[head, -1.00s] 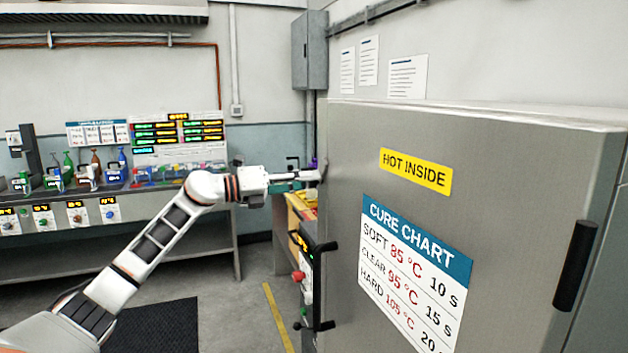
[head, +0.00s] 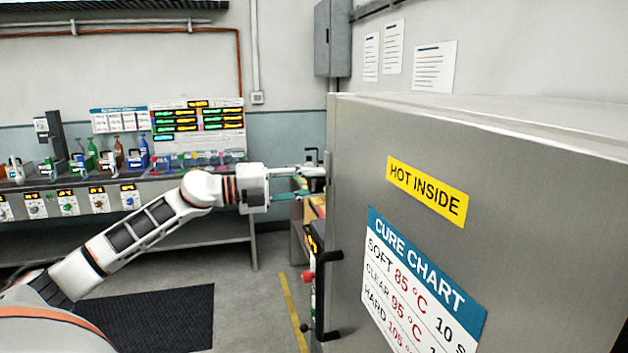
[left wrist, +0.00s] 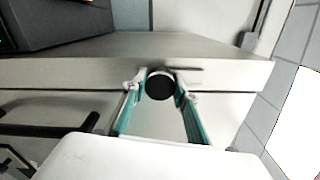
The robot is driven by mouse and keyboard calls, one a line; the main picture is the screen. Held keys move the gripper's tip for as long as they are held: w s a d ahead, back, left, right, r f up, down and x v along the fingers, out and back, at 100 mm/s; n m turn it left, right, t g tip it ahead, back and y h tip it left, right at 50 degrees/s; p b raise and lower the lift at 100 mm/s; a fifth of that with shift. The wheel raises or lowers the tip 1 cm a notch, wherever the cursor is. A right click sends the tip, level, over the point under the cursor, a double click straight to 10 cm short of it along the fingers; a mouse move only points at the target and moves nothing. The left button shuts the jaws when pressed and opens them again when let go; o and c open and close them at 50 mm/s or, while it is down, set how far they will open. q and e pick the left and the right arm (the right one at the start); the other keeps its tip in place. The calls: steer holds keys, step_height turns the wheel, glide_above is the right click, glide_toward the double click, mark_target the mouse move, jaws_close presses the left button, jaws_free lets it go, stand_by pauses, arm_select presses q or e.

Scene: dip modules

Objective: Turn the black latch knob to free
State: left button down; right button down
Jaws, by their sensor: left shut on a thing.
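The black latch knob (left wrist: 160,86) is a round dark disc on the edge of the steel oven door, seen nearly face-on in the left wrist view. My left gripper (left wrist: 159,88) has one fingertip on each side of it and is shut on it. In the head view the left gripper (head: 309,181) reaches the left edge of the steel door (head: 350,150), its two teal fingers one above the other. The knob is mostly hidden there by the fingers. My right gripper is not in view.
A black bar handle (head: 322,262) stands out from the oven's left side, below my gripper, near a red button (head: 308,277). The door carries a yellow HOT INSIDE label (head: 427,190) and a cure chart.

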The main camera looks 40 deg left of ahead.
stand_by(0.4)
arm_select(q)
steer(key=c, duration=1.6)
jaws_free()
steer(key=shift+v, duration=1.05)
steer(key=v, duration=1)
